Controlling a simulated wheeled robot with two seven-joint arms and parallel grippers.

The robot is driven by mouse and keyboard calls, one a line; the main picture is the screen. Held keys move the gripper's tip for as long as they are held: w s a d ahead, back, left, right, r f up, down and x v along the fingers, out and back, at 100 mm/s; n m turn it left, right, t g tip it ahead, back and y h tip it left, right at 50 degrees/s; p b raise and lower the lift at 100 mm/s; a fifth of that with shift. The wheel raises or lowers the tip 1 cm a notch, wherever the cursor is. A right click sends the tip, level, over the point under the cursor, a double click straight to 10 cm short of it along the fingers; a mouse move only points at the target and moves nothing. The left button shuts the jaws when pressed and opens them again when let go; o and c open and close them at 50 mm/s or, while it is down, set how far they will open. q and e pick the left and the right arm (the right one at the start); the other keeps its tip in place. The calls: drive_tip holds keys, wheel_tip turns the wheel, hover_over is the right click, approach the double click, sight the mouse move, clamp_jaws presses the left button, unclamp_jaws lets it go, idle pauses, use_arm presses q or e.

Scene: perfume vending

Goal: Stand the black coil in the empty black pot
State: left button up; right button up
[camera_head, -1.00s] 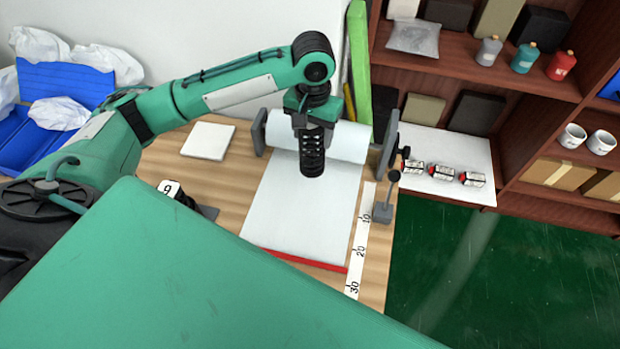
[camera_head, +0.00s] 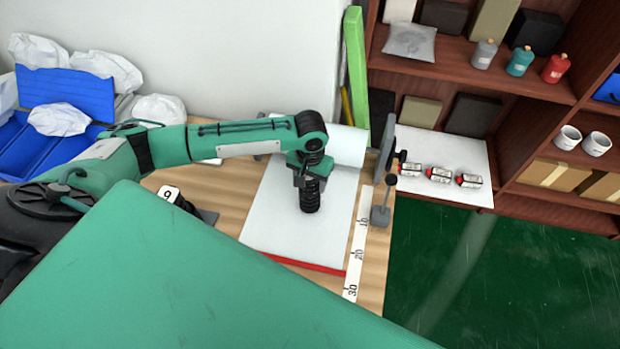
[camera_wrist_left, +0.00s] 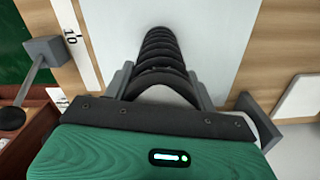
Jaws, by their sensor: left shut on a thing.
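My left gripper (camera_head: 308,175) is shut on the black coil (camera_head: 310,198), a ribbed black spring. The coil hangs roughly upright below the gripper, over the white paper sheet (camera_head: 275,225). Whether its lower end touches the paper I cannot tell. In the left wrist view the coil (camera_wrist_left: 158,50) sits between the two grey fingers of the gripper (camera_wrist_left: 160,88) and extends away over the white sheet. I cannot make out an empty black pot in either view. My right gripper is not in view.
A paper roll (camera_head: 346,146) on grey brackets stands behind the coil. A lever with a grey base (camera_head: 381,215) and a ruler strip (camera_head: 357,255) lie to the right. Blue bins (camera_head: 75,85) and shelves (camera_head: 470,70) stand farther back.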

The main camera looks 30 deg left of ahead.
use_arm(q)
drive_tip(key=o, duration=1.1)
drive_tip(key=shift+f, duration=0.1)
drive_tip(key=shift+c, duration=0.2)
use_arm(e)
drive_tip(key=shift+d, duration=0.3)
use_arm(q)
wheel_tip(320, 180, up, 12)
drive_tip(key=shift+r+b, duration=0.2)
drive_tip(key=shift+b, duration=0.5)
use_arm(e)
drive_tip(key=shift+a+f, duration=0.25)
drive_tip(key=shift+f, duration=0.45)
use_arm(q)
drive_tip(key=shift+f, duration=0.1)
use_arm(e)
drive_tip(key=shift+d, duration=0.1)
